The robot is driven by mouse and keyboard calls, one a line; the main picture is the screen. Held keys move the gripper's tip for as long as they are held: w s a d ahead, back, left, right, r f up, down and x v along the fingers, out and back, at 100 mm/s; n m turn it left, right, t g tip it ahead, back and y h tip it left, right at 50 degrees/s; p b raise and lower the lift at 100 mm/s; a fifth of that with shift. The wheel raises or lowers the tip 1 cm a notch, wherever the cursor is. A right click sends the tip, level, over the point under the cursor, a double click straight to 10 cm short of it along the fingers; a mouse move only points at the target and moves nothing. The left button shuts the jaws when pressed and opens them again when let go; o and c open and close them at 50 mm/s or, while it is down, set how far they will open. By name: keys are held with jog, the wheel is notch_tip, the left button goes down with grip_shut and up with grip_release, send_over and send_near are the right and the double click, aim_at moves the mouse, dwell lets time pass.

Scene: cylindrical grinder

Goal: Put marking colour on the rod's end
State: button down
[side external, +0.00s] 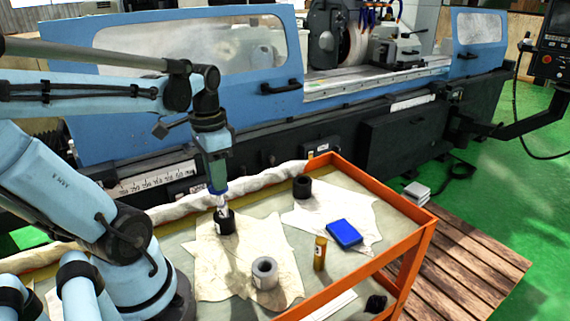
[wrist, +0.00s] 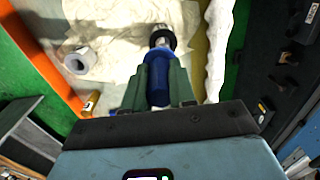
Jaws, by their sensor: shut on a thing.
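My gripper (side external: 216,176) points down over the cart, and its green fingers are shut on the blue handle of a rod (wrist: 158,84). The rod's silvery lower end (side external: 222,208) is at the mouth of a black ring-shaped piece (side external: 222,224) on the cream cloth. The wrist view also shows the silvery end against the black ring (wrist: 161,32); how deep it sits inside is unclear. A flat blue box (side external: 344,233), which may hold the marking colour, lies on the right cloth. No colour shows on the rod's end.
A grey ring (side external: 264,272) stands on the near part of the left cloth. Another black ring (side external: 302,187) stands at the back right. The cart has a raised orange rim (side external: 390,247). The blue grinder (side external: 180,80) stands behind the cart.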

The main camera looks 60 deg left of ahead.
jog(key=shift+w+a, duration=0.1)
jog(key=shift+w+a, duration=0.3)
jog(key=shift+w, duration=0.05)
jog(key=shift+f, duration=0.1)
jog(key=shift+s+d, duration=0.4)
jog(key=shift+s, duration=0.1)
jog(key=shift+w, duration=0.1)
jog(key=shift+w+a, duration=0.4)
jog(key=shift+s+d, duration=0.1)
jog(key=shift+s+d, duration=0.3)
jog(key=shift+s, duration=0.05)
